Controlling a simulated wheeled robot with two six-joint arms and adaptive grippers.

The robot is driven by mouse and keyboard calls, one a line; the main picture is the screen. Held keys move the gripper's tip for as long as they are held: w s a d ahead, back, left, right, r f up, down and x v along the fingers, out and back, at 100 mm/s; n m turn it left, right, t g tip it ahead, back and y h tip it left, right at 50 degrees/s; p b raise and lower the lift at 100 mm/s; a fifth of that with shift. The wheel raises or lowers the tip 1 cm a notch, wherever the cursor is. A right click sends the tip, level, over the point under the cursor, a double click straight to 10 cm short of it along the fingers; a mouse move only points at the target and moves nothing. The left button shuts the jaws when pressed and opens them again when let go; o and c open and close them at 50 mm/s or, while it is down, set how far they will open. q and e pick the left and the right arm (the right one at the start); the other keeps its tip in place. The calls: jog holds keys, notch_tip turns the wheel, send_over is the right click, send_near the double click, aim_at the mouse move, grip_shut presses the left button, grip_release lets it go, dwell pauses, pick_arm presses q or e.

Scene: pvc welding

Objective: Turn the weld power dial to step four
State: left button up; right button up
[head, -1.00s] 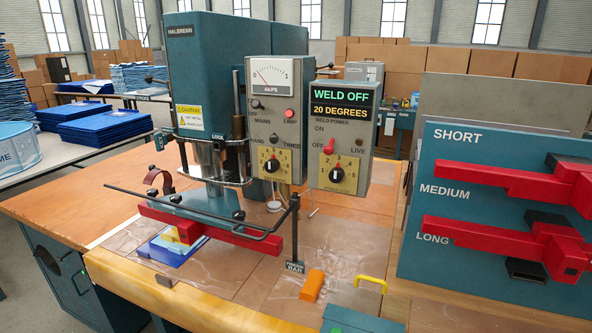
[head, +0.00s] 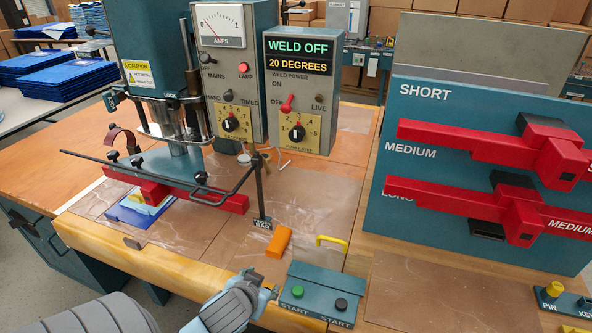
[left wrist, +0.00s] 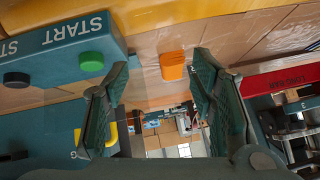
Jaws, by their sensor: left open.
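The weld power dial (head: 297,132) is a black knob on a yellow numbered plate, low on the front of the right grey control box (head: 325,85). Its pointer is too small to read surely. The display above it reads "WELD OFF" and "20 DEGREES". A red switch lever (head: 287,103) sits above the dial. A similar dial (head: 230,124) is on the left box. My left gripper (head: 268,291) is low at the front, beside the start-button box and well away from the dial. In the left wrist view its fingers (left wrist: 158,100) are apart and empty. My right gripper is not in view.
The start box (head: 318,290) has a green and a black button. An orange block (head: 279,241), a yellow handle (head: 332,241) and an upright bar (head: 259,195) stand between gripper and dial. A teal panel (head: 430,190) with red tools rises at right.

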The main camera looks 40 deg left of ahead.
pick_arm(q)
jog(key=w+a+r+n+t+y, duration=0.1)
jog(key=w+a+r+t, duration=0.2)
jog(key=r, duration=0.6)
jog(key=w+a+r+n+t+y, duration=0.1)
jog(key=w+r+n+t, duration=0.15)
jog(key=w+r, duration=0.4)
jog(key=t, duration=0.4)
send_near(295, 136)
jog(key=v, duration=0.4)
jog(key=b+x, duration=0.2)
jog(key=x, duration=1.2)
jog(key=shift+w, duration=0.15)
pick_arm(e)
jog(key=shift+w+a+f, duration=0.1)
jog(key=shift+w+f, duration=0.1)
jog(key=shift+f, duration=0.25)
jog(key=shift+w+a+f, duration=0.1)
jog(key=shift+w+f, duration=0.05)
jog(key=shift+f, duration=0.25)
pick_arm(q)
jog(key=shift+c, duration=0.3)
jog(key=c, duration=1.1)
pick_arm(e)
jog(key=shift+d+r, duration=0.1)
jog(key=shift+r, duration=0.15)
